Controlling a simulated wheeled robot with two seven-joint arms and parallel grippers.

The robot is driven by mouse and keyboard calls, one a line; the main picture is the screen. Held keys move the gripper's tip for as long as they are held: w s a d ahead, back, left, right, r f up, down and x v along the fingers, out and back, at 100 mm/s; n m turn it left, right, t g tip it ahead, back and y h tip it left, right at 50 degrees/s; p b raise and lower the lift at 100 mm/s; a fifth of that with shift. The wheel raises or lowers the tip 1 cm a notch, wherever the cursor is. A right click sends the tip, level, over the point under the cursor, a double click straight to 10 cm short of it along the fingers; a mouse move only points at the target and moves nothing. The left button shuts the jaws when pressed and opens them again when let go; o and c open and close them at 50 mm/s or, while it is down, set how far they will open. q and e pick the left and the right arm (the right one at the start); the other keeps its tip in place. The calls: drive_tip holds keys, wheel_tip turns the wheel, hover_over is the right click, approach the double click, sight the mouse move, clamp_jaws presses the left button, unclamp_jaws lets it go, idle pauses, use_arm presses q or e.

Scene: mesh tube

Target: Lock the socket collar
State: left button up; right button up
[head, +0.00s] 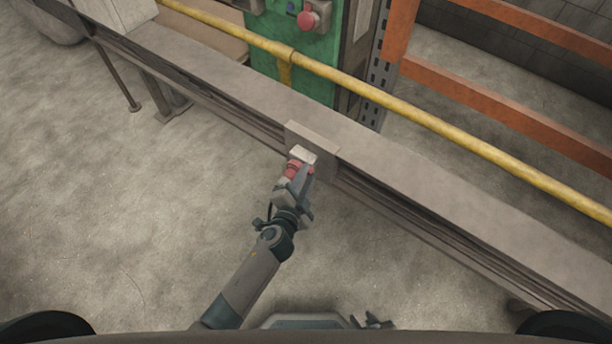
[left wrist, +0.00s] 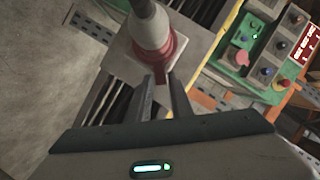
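The socket has a red collar (head: 293,169), and a pale plate or block (head: 303,154) sits beside it, at the grey rail. In the left wrist view the red collar (left wrist: 158,62) rings the base of a pale grey plug body (left wrist: 150,25). My left gripper (head: 303,176) is at the collar. In the left wrist view its two fingers (left wrist: 161,84) stand a little apart at the collar's lower edge, with a small red part between them. I cannot tell whether they touch it. My right gripper (head: 371,319) is low at the bottom edge, away from the socket.
A long grey rail (head: 430,205) crosses the view, with a square mounting plate (head: 318,137) on it. Behind it run a yellow pipe (head: 400,103) and orange bars (head: 500,110). A green control panel (head: 303,50) with a red button stands behind. The floor in front is clear.

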use_arm(q)
drive_tip(key=shift+o, duration=0.9)
